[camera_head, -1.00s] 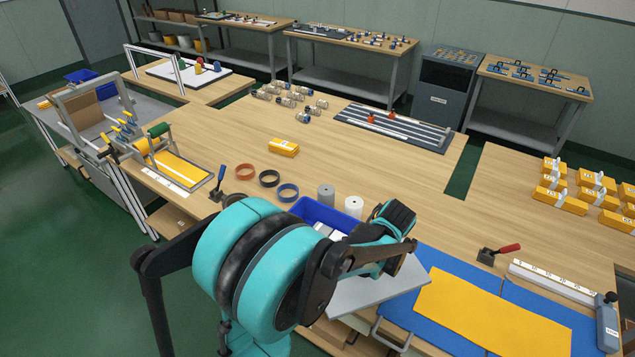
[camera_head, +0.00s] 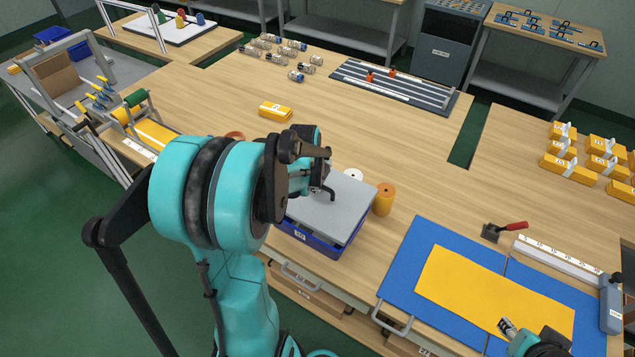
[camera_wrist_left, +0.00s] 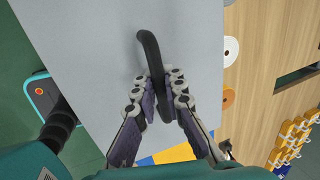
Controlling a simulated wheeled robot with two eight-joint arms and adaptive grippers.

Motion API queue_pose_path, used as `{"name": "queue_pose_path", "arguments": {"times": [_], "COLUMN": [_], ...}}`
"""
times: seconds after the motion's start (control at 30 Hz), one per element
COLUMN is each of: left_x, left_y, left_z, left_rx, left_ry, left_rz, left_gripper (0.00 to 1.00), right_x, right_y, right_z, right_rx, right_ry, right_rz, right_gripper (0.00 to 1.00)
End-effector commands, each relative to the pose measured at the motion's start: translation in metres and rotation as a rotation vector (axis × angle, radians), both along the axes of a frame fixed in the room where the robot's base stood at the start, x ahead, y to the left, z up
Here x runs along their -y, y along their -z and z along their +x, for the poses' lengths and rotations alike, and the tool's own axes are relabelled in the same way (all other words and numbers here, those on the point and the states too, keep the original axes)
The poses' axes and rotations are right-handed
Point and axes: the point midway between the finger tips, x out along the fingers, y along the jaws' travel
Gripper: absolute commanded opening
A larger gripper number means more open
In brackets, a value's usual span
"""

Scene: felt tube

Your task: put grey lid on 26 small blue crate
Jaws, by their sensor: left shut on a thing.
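The grey lid (camera_head: 345,212) is over the small blue crate (camera_head: 312,243) at the table's front edge, roughly in line with it. The crate's front and right walls show below the lid; its inside is hidden. I cannot tell whether the lid rests on the rim or is just above it. My left gripper (camera_head: 322,190) is shut on the lid's black handle (camera_wrist_left: 148,50), seen close in the left wrist view. My right gripper (camera_head: 507,327) is partly in view at the bottom right, over the mat; its fingers are too small to read.
An orange spool (camera_head: 384,200) and a white spool (camera_head: 353,174) stand close beside the crate. A blue mat (camera_head: 410,270) with a yellow felt sheet (camera_head: 490,290) lies to the right. A yellow block (camera_head: 275,110) lies farther back. The middle of the table is clear.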

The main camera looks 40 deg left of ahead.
Motion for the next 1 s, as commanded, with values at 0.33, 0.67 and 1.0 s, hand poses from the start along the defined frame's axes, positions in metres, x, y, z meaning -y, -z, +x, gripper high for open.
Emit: {"name": "queue_pose_path", "arguments": {"times": [0.33,0.67,1.0], "left_x": [0.000,0.000,0.000], "left_y": [0.038,0.063,0.062], "left_z": [0.000,0.000,0.000], "left_rx": [0.000,0.000,0.000], "left_ry": [-0.001,-0.001,-0.001], "left_rz": [0.001,0.001,0.001], "left_gripper": [0.00,0.00,0.17], "right_x": [0.000,0.000,0.000], "right_y": [0.030,0.050,0.050], "right_z": [0.000,0.000,0.000], "right_rx": [0.000,0.000,0.000], "right_ry": [0.000,0.000,0.000], "right_rz": [0.000,0.000,0.000], "right_gripper": [0.38,0.38,0.38]}}
